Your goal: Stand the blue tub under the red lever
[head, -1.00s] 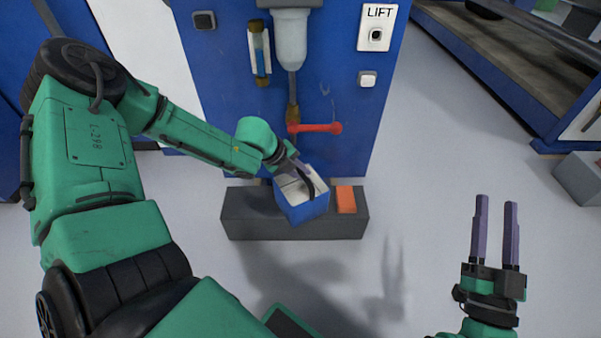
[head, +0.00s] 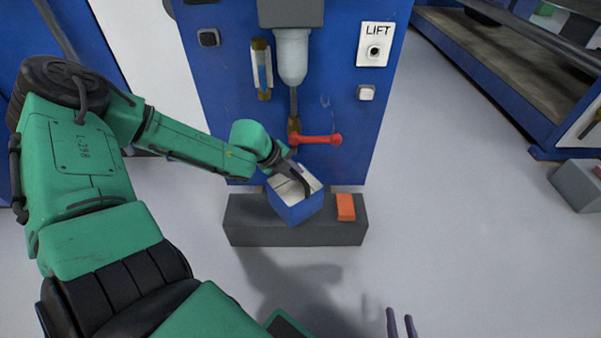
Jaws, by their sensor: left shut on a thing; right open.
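The blue tub (head: 296,211), with a pale inside, is in the head view, over the dark grey ledge at the foot of the blue cabinet. My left gripper (head: 304,189) is shut on the tub at its rim. The tub looks slightly turned; I cannot tell whether it touches the ledge. The red lever (head: 317,139) sticks out to the right from a brass valve on the cabinet, above the tub in the picture. My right gripper (head: 401,322) is open and empty at the bottom edge, with only its fingertips showing.
The dark grey ledge (head: 240,231) carries an orange block (head: 346,207) just right of the tub. The blue cabinet (head: 352,150) has a LIFT panel (head: 375,44) and a grey-white canister (head: 291,55). A grey box (head: 578,184) stands far right. The floor between is clear.

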